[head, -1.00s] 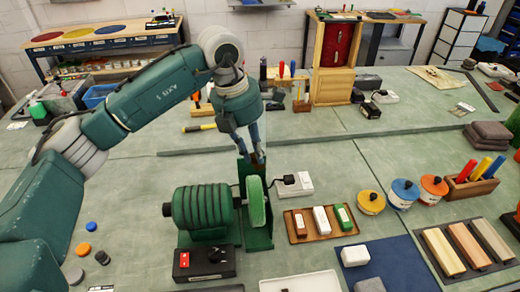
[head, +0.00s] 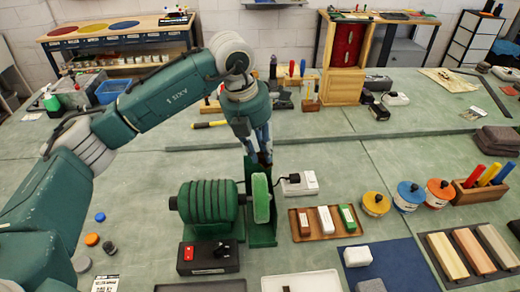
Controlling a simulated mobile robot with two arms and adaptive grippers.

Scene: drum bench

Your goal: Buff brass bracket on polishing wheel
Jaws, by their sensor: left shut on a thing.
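The polishing wheel (head: 261,199) is a pale green disc on the right end of a dark green motor (head: 208,201). My left gripper (head: 265,158) points down just above and behind the top of the wheel. It is shut on a small brownish piece, which I take to be the brass bracket; the fingers and a dark green upright plate hide most of it. I cannot tell whether the piece touches the wheel. A black switch box (head: 209,257) with a red button stands in front of the motor. My right gripper is out of view.
Right of the wheel lie a wooden tray (head: 301,235) of polishing bars and a white plug block (head: 299,183). Further right are several round tins (head: 375,203) and a box of coloured handles (head: 472,193).

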